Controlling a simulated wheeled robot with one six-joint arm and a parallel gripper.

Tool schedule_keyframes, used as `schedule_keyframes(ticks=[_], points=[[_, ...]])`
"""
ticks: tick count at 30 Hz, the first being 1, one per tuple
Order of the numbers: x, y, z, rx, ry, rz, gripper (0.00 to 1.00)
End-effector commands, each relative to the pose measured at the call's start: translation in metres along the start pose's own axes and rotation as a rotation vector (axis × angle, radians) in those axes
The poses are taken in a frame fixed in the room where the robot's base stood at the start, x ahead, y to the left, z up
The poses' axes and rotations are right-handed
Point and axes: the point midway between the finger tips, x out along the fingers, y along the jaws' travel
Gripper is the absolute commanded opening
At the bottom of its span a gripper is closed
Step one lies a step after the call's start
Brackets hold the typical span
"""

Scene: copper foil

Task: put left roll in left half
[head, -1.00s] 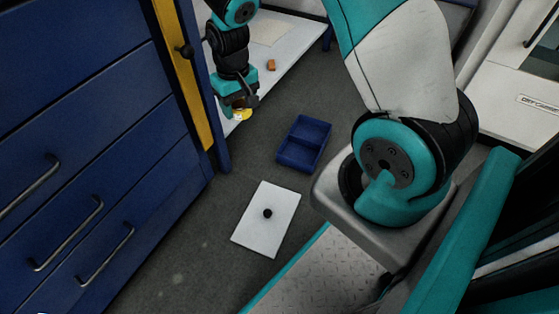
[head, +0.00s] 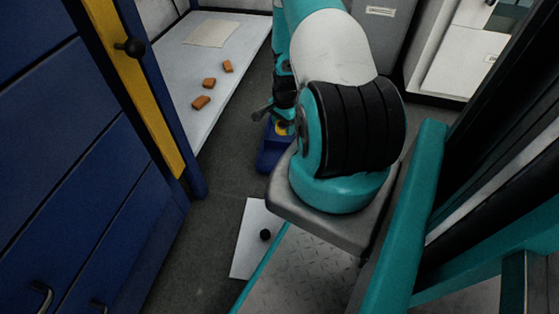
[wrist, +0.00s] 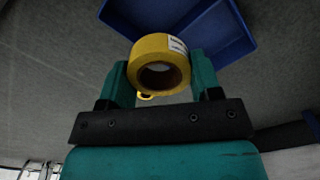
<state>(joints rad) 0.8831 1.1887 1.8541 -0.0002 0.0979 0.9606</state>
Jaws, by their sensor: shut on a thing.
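My gripper (wrist: 163,84) is shut on a yellow roll (wrist: 150,48), one teal finger on each side. The roll has a white label, and its hole faces the wrist camera. A blue tray (wrist: 238,30) with a divider shows beyond the roll in the wrist view, partly cut off by the frame. In the head view the tray (head: 268,160) is on the floor, largely hidden by my arm. A bit of the yellow roll (head: 281,128) shows there over the tray. I cannot tell which half it is over, or its height.
A white shelf (head: 232,50) at the left holds several orange-brown blocks (head: 209,82) and a pale sheet (head: 212,33). Blue drawers (head: 90,190) stand at the left.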

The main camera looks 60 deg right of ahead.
Motion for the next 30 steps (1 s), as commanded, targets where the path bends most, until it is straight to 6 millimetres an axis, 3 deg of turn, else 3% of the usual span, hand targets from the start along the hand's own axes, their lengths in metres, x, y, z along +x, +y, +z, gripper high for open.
schedule_keyframes(ticks=[1,3,12,20,27,30], points=[[0.024,0.000,0.003,-0.004,-0.002,0.003,0.35],[0.045,-0.001,0.004,-0.008,-0.002,0.002,0.35],[0.118,-0.001,0.004,-0.010,-0.001,0.001,0.35],[0.136,-0.001,0.002,-0.007,0.000,0.000,0.35],[0.172,0.000,0.002,-0.007,-0.001,0.001,0.35],[0.172,-0.001,0.002,-0.007,0.000,0.000,0.35]])
